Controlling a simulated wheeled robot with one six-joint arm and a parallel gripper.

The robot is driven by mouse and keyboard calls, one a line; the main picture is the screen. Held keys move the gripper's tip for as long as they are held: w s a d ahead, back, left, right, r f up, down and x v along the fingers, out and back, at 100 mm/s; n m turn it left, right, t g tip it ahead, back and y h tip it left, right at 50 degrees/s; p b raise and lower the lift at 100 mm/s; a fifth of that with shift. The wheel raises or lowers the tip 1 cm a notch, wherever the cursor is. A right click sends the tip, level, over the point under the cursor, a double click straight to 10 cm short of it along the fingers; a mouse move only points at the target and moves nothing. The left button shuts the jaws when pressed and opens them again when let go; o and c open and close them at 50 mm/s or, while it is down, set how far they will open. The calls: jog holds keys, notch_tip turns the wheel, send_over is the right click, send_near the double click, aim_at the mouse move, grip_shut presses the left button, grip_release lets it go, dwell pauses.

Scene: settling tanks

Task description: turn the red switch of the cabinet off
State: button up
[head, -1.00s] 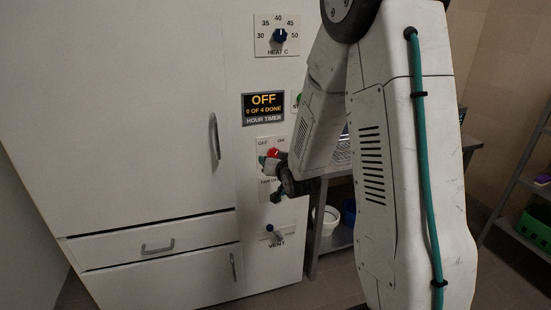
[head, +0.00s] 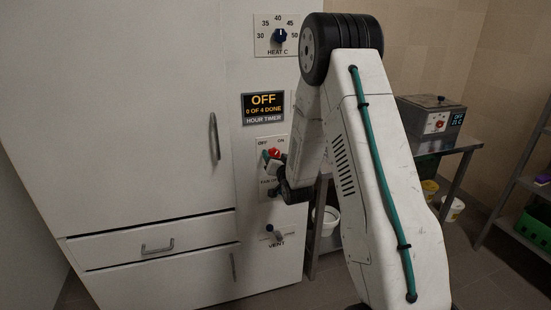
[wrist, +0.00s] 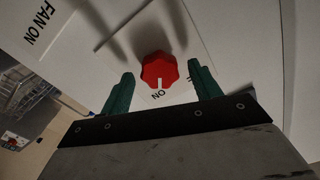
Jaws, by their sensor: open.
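The red switch (wrist: 159,66) is a lobed knob on a white plate of the cabinet (head: 150,110). Its white pointer mark faces the ON label in the wrist view. In the head view the red switch (head: 274,153) sits below the timer display, with OFF at its upper left and ON at its upper right. My gripper (wrist: 161,80) is open, with one green finger on each side of the knob near its face. I see gaps between the knob and both fingers. In the head view my gripper partly hides the plate's lower part.
The fan switch is mostly hidden by my gripper. A steel table (head: 462,146) with a device (head: 431,117) stands to the right.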

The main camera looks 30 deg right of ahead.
jog(key=shift+w, duration=0.1)
jog(key=c, duration=1)
jog(key=shift+n, duration=0.3)
jog(key=n, duration=1.3)
jog(key=shift+n, duration=0.3)
jog(key=o, duration=1)
